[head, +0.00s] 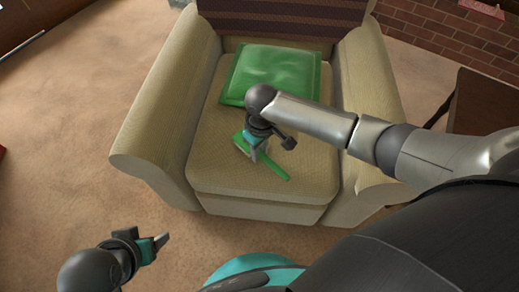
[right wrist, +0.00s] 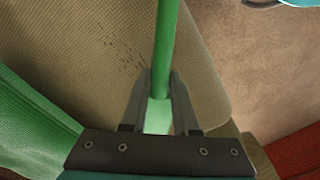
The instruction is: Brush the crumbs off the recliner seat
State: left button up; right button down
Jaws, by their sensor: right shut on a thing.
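The beige recliner (head: 161,127) stands in front of me, its seat (head: 219,174) facing me. My right gripper (head: 257,152) is over the seat, shut on the handle of a green brush (head: 276,172). In the right wrist view the green handle (right wrist: 166,42) runs up between the fingers (right wrist: 158,88); the brush's bristles cannot be made out. Dark crumbs (right wrist: 126,55) lie scattered on the seat, left of the handle in that view. I cannot pick them out in the head view. My left gripper (head: 159,243) is low at the left, away from the recliner; its jaw opening is unclear.
A green cushion (head: 272,72) leans at the back of the seat, just behind my right gripper. The recliner's two thick arms flank the seat. A dark wooden table (head: 478,103) stands at the right. Carpet (head: 85,130) is open at the left.

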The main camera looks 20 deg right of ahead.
jog(key=shift+f+b, duration=0.35)
jog(key=shift+f, duration=0.5)
